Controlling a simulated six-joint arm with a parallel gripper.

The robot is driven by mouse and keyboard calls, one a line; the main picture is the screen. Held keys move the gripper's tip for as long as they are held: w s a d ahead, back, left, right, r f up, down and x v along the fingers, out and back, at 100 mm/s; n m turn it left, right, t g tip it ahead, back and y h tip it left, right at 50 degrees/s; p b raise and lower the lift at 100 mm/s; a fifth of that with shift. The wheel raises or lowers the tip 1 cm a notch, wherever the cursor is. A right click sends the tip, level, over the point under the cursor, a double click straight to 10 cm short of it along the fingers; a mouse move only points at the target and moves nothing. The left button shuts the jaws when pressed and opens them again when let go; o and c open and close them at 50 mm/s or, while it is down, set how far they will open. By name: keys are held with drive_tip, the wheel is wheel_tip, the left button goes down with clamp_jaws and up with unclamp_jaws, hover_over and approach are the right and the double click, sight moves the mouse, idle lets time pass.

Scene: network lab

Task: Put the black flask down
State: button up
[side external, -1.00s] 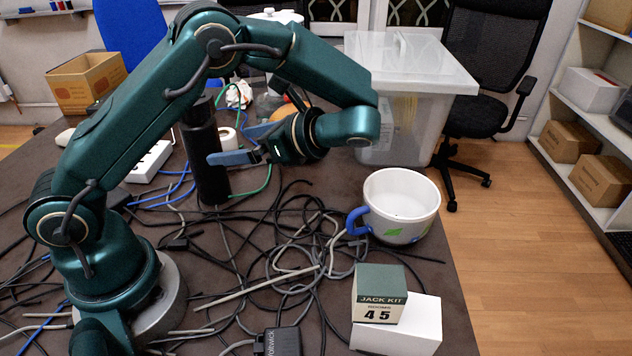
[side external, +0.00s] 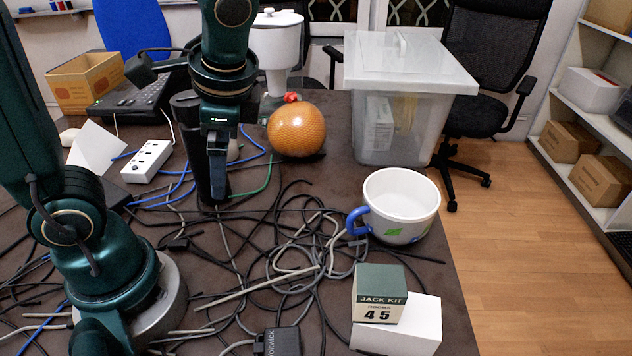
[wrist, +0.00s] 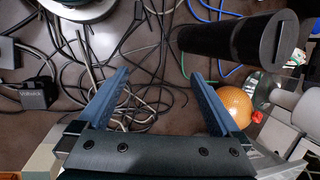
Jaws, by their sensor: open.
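The black flask (side external: 186,120) stands upright on the dark table, partly hidden behind my gripper in the side view. In the wrist view the flask (wrist: 232,40) is seen from above, beyond the tip of the right finger and outside the gap between the fingers. My gripper (side external: 217,180) points downward in front of the flask. In the wrist view its two blue fingers (wrist: 161,73) are wide apart with only cables and table below between them. Nothing is held.
Tangled cables (side external: 290,260) cover the middle table. An orange ball (side external: 297,130) is right of the flask, a white power strip (side external: 148,160) left. A white mug (side external: 402,205), a Jack Kit box (side external: 380,293) and a lidded clear bin (side external: 410,95) are at the right.

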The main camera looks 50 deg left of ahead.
drive_tip(key=d+n+t+h, duration=0.1)
drive_tip(key=n+t, duration=0.1)
drive_tip(key=s+d+n+t+h, duration=0.1)
drive_tip(key=d+n+t, duration=0.1)
drive_tip(key=s+d+n+t+h, duration=0.1)
drive_tip(key=d+n+h, duration=0.1)
drive_tip(key=shift+s+d+r+n+t, duration=0.1)
drive_tip(key=shift+s+r+n+t, duration=0.2)
drive_tip(key=shift+r+t, duration=0.1)
